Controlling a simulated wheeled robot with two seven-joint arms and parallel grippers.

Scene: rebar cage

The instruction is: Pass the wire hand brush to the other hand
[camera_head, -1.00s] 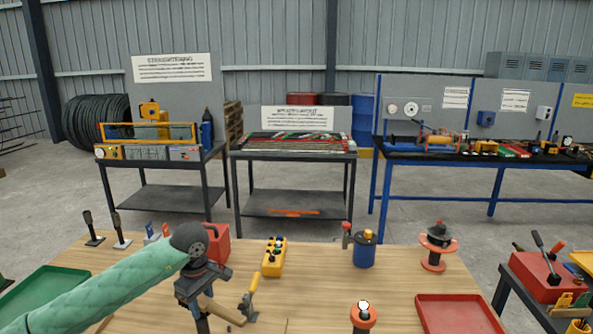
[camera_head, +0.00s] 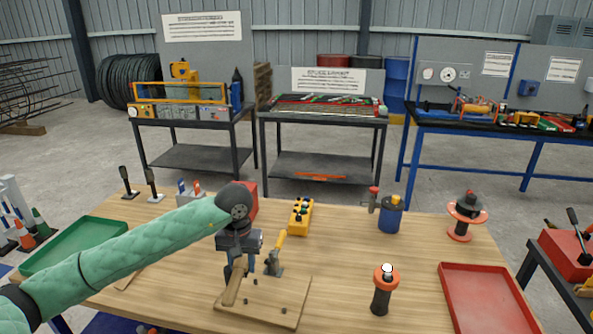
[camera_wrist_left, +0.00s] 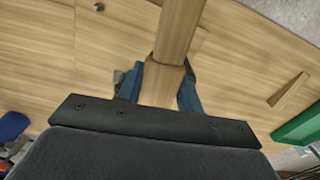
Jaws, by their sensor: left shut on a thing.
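The wire hand brush has a light wooden handle (camera_head: 233,287). My left gripper (camera_head: 236,268) is shut on it, over the tabletop left of centre. In the left wrist view the wooden handle (camera_wrist_left: 178,35) runs up from between the two blue-grey fingers of my left gripper (camera_wrist_left: 160,88). In the head view the handle slants down over the edge of a wooden board. The brush's wire bristles cannot be made out. Whether the brush touches the board is unclear. My right gripper is not in view.
The wooden board (camera_head: 275,308) with small dark pegs or holes lies on the wooden table (camera_head: 340,250). A yellow-handled clamp (camera_head: 276,256) stands behind the brush. An orange-topped black tool (camera_head: 382,290) and a red tray (camera_head: 485,300) are to the right. A green tray (camera_head: 75,243) is left.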

